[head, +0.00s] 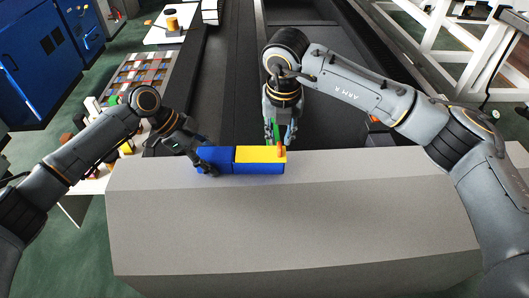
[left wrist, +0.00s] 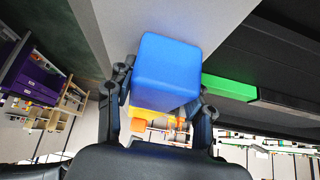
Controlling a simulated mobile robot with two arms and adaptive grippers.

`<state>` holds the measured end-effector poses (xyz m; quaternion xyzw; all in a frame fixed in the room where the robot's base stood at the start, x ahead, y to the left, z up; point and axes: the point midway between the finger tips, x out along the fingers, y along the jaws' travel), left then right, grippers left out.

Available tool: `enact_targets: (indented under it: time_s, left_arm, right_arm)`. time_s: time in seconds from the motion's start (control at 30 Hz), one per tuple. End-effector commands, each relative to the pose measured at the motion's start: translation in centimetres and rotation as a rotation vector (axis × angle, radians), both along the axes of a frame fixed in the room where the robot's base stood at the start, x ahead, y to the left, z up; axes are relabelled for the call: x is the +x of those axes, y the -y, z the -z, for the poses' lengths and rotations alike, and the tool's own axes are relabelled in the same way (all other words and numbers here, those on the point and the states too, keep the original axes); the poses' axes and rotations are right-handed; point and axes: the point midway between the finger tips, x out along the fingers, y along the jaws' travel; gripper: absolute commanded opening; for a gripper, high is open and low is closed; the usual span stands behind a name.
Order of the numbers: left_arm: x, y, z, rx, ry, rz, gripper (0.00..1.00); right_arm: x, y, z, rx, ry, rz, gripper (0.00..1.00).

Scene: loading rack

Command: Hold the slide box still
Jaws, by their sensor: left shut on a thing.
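My left gripper (head: 206,167) is shut on the blue left end. In the left wrist view the blue end of the slide box (left wrist: 167,70) sits between the fingers of my left gripper (left wrist: 162,108). My right gripper (head: 279,139) points down over the right end, around a green piece (head: 277,130); its grip is unclear.
The grey block (head: 290,230) has bare top on both sides of the box. Dark conveyor-like tracks (head: 235,60) run behind it. A table with many small coloured items (head: 140,78) stands at the left, and white framework (head: 480,50) at the right.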

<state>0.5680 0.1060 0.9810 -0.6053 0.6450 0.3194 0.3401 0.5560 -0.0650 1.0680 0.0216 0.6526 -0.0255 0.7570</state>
Motion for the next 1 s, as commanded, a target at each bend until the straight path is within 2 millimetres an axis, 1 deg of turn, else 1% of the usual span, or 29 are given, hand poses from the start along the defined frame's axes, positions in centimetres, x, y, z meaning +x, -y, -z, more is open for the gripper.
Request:
enact_targets:
  time_s: [0.37, 0.47, 0.63, 0.77, 0.87, 1.0]
  left_arm:
    - [-0.1, 0.0, 0.0, 0.001, 0.0, 0.003, 0.07]
    - [-0.1, 0.0, 0.0, 0.001, 0.0, 0.003, 0.07]
    - [-0.1, 0.0, 0.0, 0.001, 0.0, 0.003, 0.07]
    - [-0.1, 0.0, 0.0, 0.001, 0.0, 0.003, 0.07]
    - [-0.1, 0.0, 0.0, 0.0, -0.001, 0.003, 0.07]
    - [-0.1, 0.0, 0.0, 0.0, -0.001, 0.003, 0.07]
  right_arm:
    - [-0.1, 0.0, -0.1, -0.002, 0.009, -0.001, 0.26]
    - [-0.5, 0.0, -0.6, -0.009, 0.054, -0.005, 0.26]
    - [-1.7, 0.0, -1.8, -0.019, 0.177, -0.008, 0.26]
    - [-2.4, 0.0, -2.3, -0.017, 0.237, -0.008, 0.26]
    - [-2.5, -0.1, -2.2, -0.016, 0.253, -0.006, 0.26]
    - [-2.1, 0.0, -1.3, -0.015, 0.252, -0.004, 0.26]
